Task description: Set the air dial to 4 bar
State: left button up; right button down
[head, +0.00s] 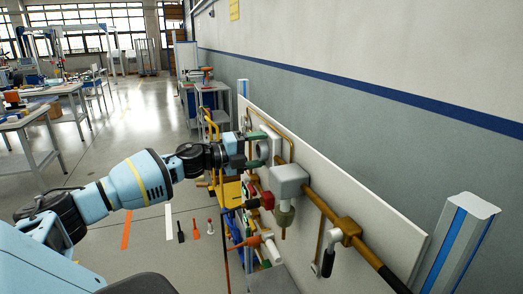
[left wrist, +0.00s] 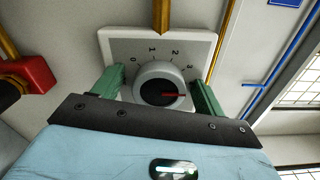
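The air dial (left wrist: 160,85) is a round pale knob with a black face and a red pointer, on a white plate (left wrist: 122,44) marked 0, 1, 2 and 3. The pointer points right, beyond the visible 3; the marks there are hidden behind a green finger. In the head view the dial (head: 263,150) is on the upright panel. My right gripper is not in view.
A grey box (head: 288,181), a red fitting (head: 266,200) and brown pipes (head: 320,205) are close below the dial on the white panel (head: 370,215). A blue-and-white post (head: 462,240) stands at the right. Open floor (head: 140,115) lies to the left.

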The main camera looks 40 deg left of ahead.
aim_at(258, 149)
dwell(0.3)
pick_arm(q)
jog(key=shift+v, duration=1.35)
jog(key=shift+p+v, duration=0.9)
jog(key=shift+v, duration=1.15)
jog(key=shift+s+a+p, duration=0.25)
jog(key=shift+s+p, duration=0.1)
jog(key=shift+s, duration=0.05)
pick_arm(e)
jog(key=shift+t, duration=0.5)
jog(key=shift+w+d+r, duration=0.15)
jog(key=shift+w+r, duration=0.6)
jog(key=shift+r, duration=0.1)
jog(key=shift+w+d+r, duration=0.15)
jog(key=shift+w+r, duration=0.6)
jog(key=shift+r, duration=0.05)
pick_arm(q)
jog(key=shift+s, duration=0.1)
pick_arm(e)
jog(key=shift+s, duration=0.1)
